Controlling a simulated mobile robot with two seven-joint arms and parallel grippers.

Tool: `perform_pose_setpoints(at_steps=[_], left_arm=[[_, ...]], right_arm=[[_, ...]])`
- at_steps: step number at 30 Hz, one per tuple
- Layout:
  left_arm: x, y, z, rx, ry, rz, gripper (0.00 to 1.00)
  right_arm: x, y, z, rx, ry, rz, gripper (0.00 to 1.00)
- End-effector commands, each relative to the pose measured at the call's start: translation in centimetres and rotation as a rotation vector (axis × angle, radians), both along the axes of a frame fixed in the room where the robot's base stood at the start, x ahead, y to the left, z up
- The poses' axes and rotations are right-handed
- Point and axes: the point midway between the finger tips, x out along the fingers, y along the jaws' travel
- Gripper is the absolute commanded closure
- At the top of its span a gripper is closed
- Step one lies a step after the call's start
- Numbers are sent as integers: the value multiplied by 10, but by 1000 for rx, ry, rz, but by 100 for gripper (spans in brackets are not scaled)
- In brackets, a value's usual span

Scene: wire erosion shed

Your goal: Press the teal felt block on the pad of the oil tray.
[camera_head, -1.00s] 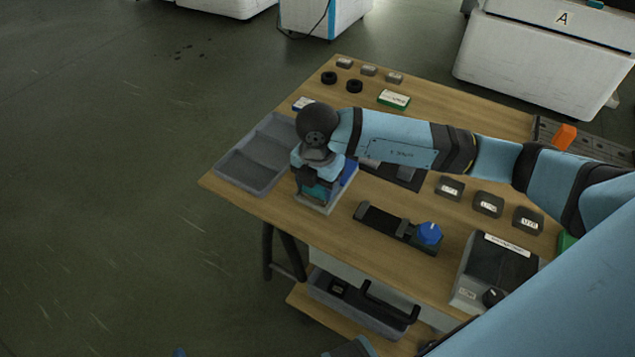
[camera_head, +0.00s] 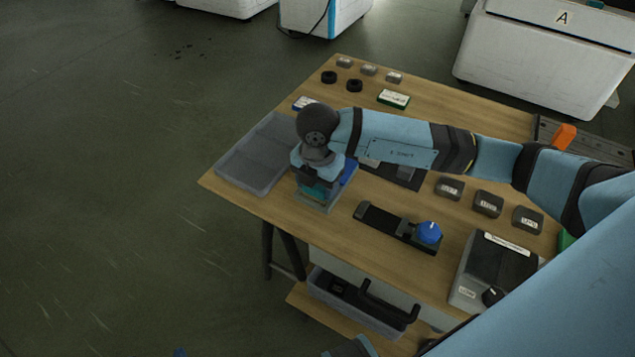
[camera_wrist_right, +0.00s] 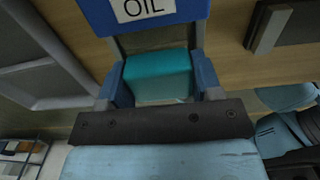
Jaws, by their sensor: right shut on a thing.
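The teal felt block (camera_wrist_right: 158,70) is between the two fingers of my right gripper (camera_wrist_right: 160,80) in the right wrist view. The gripper is shut on it. In the head view my right gripper (camera_head: 316,190) points down over the oil tray (camera_head: 349,172), and a bit of teal shows low between the fingers. The blue end of the tray with the OIL label (camera_wrist_right: 143,9) is at the top of the wrist view. The pad is mostly hidden under the block and gripper. I cannot tell whether the block touches it. My left gripper is not in view.
A grey divided tray (camera_head: 238,172) stands left of the oil tray on the wooden table (camera_head: 290,225). A black holder with a blue knob (camera_head: 429,232) lies to the right. Several grey labelled blocks (camera_head: 488,203) and a dark box (camera_head: 497,265) stand farther right.

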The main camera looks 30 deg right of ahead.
Motion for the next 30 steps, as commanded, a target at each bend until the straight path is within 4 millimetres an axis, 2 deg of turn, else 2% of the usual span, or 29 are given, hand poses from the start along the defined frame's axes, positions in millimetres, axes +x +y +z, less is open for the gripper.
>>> perform_pose_setpoints(at_steps=[8, 30], left_arm=[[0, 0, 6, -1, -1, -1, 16], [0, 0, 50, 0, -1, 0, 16]], right_arm=[[-1, 0, 5, -1, 3, 0, 60], [0, 0, 66, 0, 0, 0, 60]])
